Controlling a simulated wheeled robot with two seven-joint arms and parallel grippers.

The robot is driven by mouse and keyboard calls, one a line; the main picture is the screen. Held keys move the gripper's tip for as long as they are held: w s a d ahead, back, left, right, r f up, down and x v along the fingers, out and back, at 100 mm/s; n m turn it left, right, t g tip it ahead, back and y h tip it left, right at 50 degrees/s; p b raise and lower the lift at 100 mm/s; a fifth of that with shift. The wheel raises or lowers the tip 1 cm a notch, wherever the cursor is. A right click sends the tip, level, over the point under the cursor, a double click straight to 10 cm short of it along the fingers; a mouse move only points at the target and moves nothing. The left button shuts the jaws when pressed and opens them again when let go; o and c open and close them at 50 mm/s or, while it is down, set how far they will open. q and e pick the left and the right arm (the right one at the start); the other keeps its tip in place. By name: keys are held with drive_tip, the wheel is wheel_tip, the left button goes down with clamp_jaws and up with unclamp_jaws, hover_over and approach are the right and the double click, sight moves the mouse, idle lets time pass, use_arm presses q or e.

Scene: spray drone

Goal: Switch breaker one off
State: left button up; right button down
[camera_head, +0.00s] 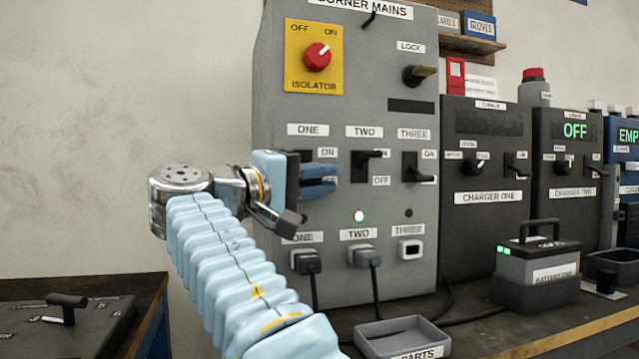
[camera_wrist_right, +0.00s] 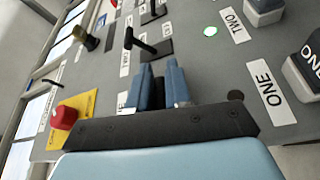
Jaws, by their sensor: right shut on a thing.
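Breaker one sits under the upper ONE label on the grey CORNER MAINS panel (camera_head: 390,270). Its dark plate (camera_head: 301,156) shows beside my gripper, but its lever is hidden. My right gripper (camera_head: 318,180) is at this breaker, its blue fingers over the lower part beside the OFF label. In the wrist view the two fingers of my right gripper (camera_wrist_right: 161,75) are close together on something dark, taken to be the lever. The lamp for ONE (camera_wrist_right: 235,96) is dark in the wrist view. My left gripper is not in view.
Breaker two's lever (camera_head: 371,154) is up, with a green lamp (camera_head: 359,216) lit below it. Breaker three's lever (camera_head: 421,177) is down. The red isolator knob (camera_head: 317,57) is above. A parts tray (camera_head: 375,332) and battery (camera_head: 538,262) stand on the bench.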

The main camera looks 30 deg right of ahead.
drive_tip(key=shift+f, duration=0.2)
drive_tip(key=c, duration=1.2)
unclamp_jaws()
drive_tip(key=shift+o, duration=0.2)
drive_tip(key=shift+r, duration=0.1)
drive_tip(key=s+a+f+p, duration=0.1)
drive_tip(key=s+a, duration=0.1)
drive_tip(key=a, duration=1.1)
drive_tip(key=shift+a+f, duration=0.2)
drive_tip(key=shift+a, duration=0.15)
